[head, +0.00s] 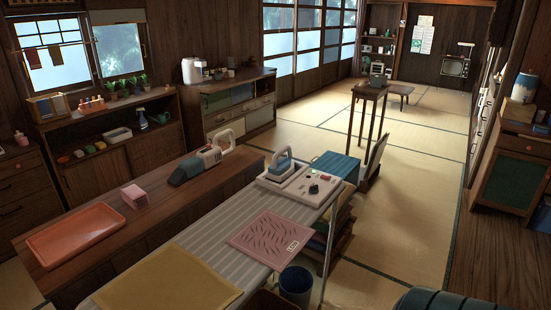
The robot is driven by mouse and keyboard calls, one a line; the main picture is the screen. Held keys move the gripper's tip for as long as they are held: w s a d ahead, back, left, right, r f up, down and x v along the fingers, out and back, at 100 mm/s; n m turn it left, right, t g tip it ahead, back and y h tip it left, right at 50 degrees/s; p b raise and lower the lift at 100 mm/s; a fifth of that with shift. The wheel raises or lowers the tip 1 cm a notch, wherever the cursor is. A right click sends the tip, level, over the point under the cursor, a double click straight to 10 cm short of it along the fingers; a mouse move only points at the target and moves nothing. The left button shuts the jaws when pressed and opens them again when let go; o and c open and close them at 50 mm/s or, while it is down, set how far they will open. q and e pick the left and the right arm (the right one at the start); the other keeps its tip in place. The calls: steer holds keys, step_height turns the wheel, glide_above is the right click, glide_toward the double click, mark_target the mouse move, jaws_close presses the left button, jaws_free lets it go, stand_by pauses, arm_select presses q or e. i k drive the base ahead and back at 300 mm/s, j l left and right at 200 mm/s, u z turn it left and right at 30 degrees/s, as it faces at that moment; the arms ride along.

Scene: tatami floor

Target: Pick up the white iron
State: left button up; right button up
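Neither of my grippers is in view.
A pink patterned cloth (270,238) and a tan cloth (165,283) lie on the board. A blue box (334,166) is beside the control unit. A handheld vacuum (198,164), pink box (134,196) and orange tray (75,236) sit on the left bench. Tatami floor (405,215) is open at right.

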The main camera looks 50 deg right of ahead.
mark_target(280, 170)
steer(key=l+u, duration=0.1)
steer(key=l, duration=2.55)
